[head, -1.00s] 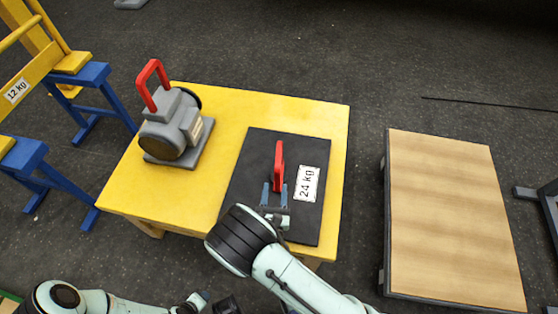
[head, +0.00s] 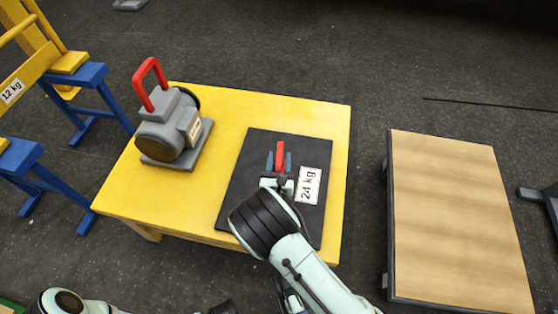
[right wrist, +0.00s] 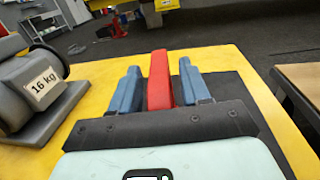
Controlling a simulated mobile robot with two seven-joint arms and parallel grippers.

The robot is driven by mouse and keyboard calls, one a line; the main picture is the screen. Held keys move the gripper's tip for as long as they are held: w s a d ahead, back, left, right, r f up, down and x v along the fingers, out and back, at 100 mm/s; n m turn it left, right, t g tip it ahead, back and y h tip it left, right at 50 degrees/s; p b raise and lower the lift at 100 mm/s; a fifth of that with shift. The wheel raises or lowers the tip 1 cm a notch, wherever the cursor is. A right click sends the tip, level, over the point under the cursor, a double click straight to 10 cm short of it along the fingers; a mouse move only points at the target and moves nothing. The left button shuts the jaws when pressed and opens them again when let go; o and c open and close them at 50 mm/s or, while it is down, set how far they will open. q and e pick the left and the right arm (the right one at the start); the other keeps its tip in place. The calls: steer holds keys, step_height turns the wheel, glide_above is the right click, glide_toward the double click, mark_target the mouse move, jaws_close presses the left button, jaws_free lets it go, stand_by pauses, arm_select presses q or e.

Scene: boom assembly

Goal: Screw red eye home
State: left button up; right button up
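The red eye (head: 280,155) stands on the black plate (head: 245,190) labelled 24 kg, which lies on the yellow table. My right gripper (head: 279,162) is low over the plate, with one blue finger on each side of the red eye. In the right wrist view the red eye (right wrist: 160,80) stands upright between the fingers, with a narrow gap showing on each side, so the gripper is open around it. The eye's lower end is hidden behind the gripper. My left arm shows at the bottom left of the head view; its fingers are not visible.
A grey 16 kg motor (head: 170,125) with a red handle (head: 150,80) stands on the table's left side. A wooden-topped platform (head: 455,215) stands to the right. Blue trestles (head: 90,90) with a yellow 12 kg frame (head: 35,70) are at left. Dark floor separates them.

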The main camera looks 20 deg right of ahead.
jaws_close()
steer(key=shift+a+m+g+h, duration=0.1)
steer(key=shift+m+g+h, duration=0.65)
steer(key=shift+h, duration=0.25)
arm_select(q)
steer(key=shift+w+d+r, duration=0.1)
steer(key=shift+w+r, duration=0.3)
steer(key=shift+w, duration=0.1)
arm_select(e)
steer(key=shift+o, duration=0.6)
jaws_free()
arm_select(q)
steer(key=shift+t, duration=0.8)
steer(key=w+r+p, duration=0.1)
steer(key=w+d+r+p, duration=0.1)
steer(key=r, duration=0.1)
steer(key=r+p, duration=0.1)
steer(key=shift+w+d+r, duration=0.15)
steer(key=shift+w+r, duration=0.1)
steer(key=shift+w, duration=0.15)
arm_select(e)
steer(key=v, duration=1.3)
steer(key=shift+a, duration=0.15)
